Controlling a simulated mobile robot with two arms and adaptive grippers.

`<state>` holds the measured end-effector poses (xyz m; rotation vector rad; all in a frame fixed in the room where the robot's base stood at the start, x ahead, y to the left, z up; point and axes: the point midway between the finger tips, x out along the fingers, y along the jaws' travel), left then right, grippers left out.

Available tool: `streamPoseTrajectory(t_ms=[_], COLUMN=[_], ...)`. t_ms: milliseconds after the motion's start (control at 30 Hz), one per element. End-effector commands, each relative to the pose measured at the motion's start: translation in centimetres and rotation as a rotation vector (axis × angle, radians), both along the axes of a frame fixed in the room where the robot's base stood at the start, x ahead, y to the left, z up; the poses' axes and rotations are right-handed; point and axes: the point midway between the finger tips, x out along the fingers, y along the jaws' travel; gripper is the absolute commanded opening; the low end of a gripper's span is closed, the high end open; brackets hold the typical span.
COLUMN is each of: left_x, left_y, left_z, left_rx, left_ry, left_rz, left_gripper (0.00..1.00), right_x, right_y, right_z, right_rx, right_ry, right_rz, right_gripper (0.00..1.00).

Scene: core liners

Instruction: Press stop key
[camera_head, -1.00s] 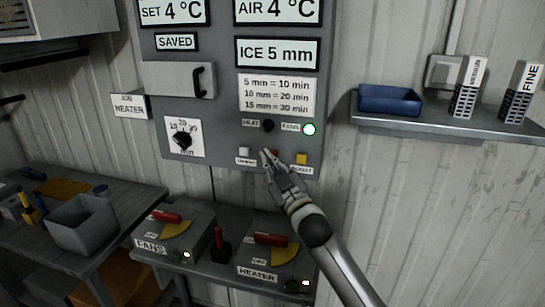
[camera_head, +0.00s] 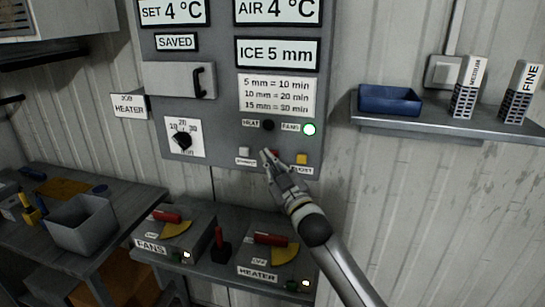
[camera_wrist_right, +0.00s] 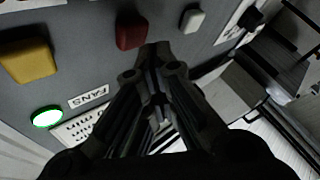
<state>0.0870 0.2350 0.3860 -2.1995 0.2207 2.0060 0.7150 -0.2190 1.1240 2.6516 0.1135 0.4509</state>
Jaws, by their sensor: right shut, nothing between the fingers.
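A red key shows in the right wrist view (camera_wrist_right: 131,31) on the grey control panel (camera_head: 225,110), between a white key and a yellow one. In the head view only a sliver of this red key (camera_head: 275,152) shows, the rest being hidden behind my right gripper. Its own label cannot be read. My right gripper (camera_head: 267,153) is shut and empty, its fingertips at the lower panel close to the red key. In the wrist view the fingers (camera_wrist_right: 153,72) point just beside and below the red key; I cannot tell whether they touch it. My left gripper is not in view.
A white key (camera_head: 244,151) and a yellow key (camera_head: 302,159) flank the red one. A lit green FANS lamp (camera_head: 309,129) and a dark HEAT lamp (camera_head: 268,125) sit above. Lever boxes for fans (camera_head: 188,243) and heater (camera_head: 283,267) stand below. A shelf (camera_head: 430,127) is at right.

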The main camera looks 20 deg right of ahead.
Motion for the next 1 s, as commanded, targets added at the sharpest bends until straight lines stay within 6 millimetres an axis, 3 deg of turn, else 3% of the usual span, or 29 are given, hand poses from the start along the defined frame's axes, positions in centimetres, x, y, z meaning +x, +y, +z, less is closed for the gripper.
streamPoseTrajectory(t_ms=[1000], left_x=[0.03], left_y=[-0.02], left_z=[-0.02], left_rx=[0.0], left_ry=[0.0], left_rz=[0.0], left_gripper=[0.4], right_x=[0.95], right_y=[-0.64], right_z=[0.03], right_rx=[0.0], right_ry=[-0.001], right_rz=[0.0], right_gripper=[0.0])
